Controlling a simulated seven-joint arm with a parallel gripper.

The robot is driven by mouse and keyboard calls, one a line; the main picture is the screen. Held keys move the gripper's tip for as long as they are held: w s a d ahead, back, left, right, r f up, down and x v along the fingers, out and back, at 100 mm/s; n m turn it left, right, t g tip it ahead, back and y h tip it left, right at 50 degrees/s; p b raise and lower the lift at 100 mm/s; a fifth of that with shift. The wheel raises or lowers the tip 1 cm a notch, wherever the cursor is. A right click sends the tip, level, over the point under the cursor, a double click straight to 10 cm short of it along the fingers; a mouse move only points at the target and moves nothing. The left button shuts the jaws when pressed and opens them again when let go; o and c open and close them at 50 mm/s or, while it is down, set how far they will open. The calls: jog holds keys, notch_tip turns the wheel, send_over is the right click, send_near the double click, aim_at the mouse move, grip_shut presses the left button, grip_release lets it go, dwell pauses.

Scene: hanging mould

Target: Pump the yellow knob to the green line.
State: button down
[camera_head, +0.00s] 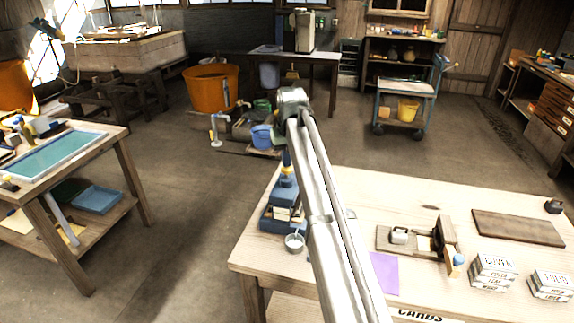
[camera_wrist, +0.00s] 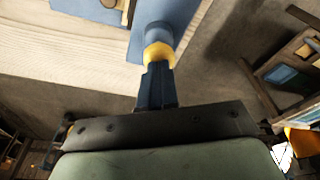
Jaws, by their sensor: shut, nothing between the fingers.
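The yellow knob (camera_wrist: 158,55) shows as a yellow ring on a blue post in the wrist view, just beyond my fingertips. My gripper (camera_wrist: 157,70) is shut and empty, with its dark fingers pointing at the knob. The fingertips overlap the knob's near side in the picture; I cannot tell whether they touch. In the head view the blue pump (camera_head: 284,200) stands on the left part of the wooden workbench (camera_head: 262,252), with my arm over its right side. I cannot make out the green line in either view.
A small metal cup (camera_head: 294,243) stands in front of the pump. A purple sheet (camera_head: 384,272), a wooden fixture (camera_head: 400,238), labelled blocks (camera_head: 492,272) and a brown board (camera_head: 518,228) lie to the right. Open floor lies left of the bench.

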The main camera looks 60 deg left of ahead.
jog(key=shift+r, duration=0.5)
jog(key=shift+f, duration=0.85)
jog(key=shift+r, duration=3.65)
